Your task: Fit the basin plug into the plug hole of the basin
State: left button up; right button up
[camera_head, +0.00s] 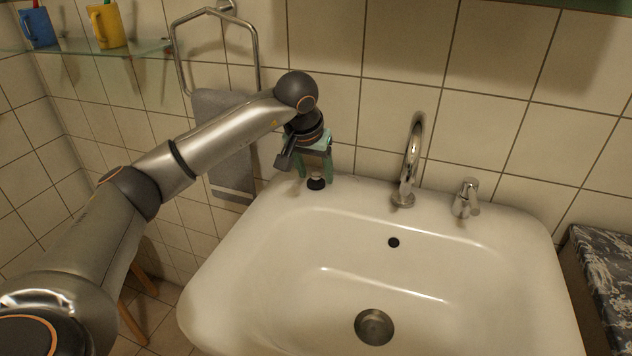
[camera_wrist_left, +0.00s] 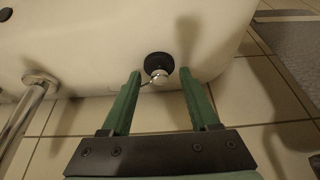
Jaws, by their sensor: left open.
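The basin plug (camera_head: 316,183) is small and black and sits on the basin's back left rim. In the left wrist view the plug (camera_wrist_left: 159,62) shows a black disc with a shiny metal knob. My left gripper (camera_head: 317,178) points down over the plug, its green fingers apart. In the wrist view the open fingers (camera_wrist_left: 163,76) lie on either side of the knob, apart from it. The white basin (camera_head: 290,262) is empty. Its round metal plug hole (camera_head: 374,326) is open at the bottom. My right gripper is not in view.
A curved tap (camera_head: 411,160) and a small metal fitting (camera_head: 466,197) stand on the back rim. A grey towel (camera_head: 226,140) hangs on a ring behind my arm. A dark overflow hole (camera_head: 394,242) is in the basin's back wall. A marbled surface (camera_head: 610,275) lies at right.

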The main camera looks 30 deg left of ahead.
pick_arm(q)
grip_shut()
dwell(0.3)
jog(key=shift+r, duration=0.1)
dwell(0.4)
